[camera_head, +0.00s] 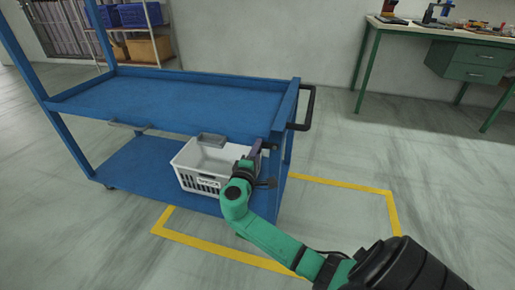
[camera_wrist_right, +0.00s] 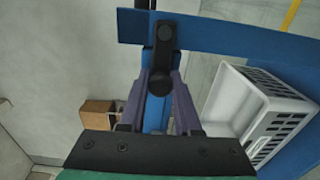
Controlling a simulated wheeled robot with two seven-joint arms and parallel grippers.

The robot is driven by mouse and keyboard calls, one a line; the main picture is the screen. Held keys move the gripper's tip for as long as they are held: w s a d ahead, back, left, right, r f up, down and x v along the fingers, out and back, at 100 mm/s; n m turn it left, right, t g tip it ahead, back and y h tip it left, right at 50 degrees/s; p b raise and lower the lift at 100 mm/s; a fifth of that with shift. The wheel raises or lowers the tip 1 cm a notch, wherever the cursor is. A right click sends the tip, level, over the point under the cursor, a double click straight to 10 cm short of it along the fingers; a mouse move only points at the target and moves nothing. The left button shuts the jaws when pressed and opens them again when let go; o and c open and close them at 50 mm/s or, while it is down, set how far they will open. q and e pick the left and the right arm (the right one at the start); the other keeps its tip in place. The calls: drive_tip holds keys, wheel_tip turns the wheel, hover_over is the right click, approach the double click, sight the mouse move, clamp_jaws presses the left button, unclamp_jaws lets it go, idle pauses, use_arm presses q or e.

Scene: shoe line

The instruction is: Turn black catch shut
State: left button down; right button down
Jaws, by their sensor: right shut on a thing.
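The black catch (camera_wrist_right: 162,58) shows in the right wrist view as a dark lever with a rounded upper end, lying over a blue post of the cart. My right gripper (camera_wrist_right: 161,84) has its two purple fingers closed on the lower part of the catch, one on each side. In the head view my right gripper (camera_head: 256,150) is at the cart's near right corner, beside the white basket. I cannot make out the catch clearly there. My left gripper is not in view.
The blue cart (camera_head: 190,97) has two shelves and a black handle (camera_head: 305,107) at its right end. A white basket (camera_head: 190,158) sits on the lower shelf. Yellow floor tape (camera_head: 350,185) runs beside the cart. A green workbench (camera_head: 450,35) stands at the back right.

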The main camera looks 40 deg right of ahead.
drive_tip(key=shift+f, duration=0.1)
drive_tip(key=c, duration=0.6)
unclamp_jaws()
drive_tip(key=shift+a, duration=0.1)
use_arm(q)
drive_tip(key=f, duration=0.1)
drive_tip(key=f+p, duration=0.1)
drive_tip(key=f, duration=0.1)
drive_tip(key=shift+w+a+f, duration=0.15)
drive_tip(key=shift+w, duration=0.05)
use_arm(e)
drive_tip(key=v, duration=1.4)
drive_tip(key=shift+s+a, duration=0.15)
drive_tip(key=shift+s, duration=0.05)
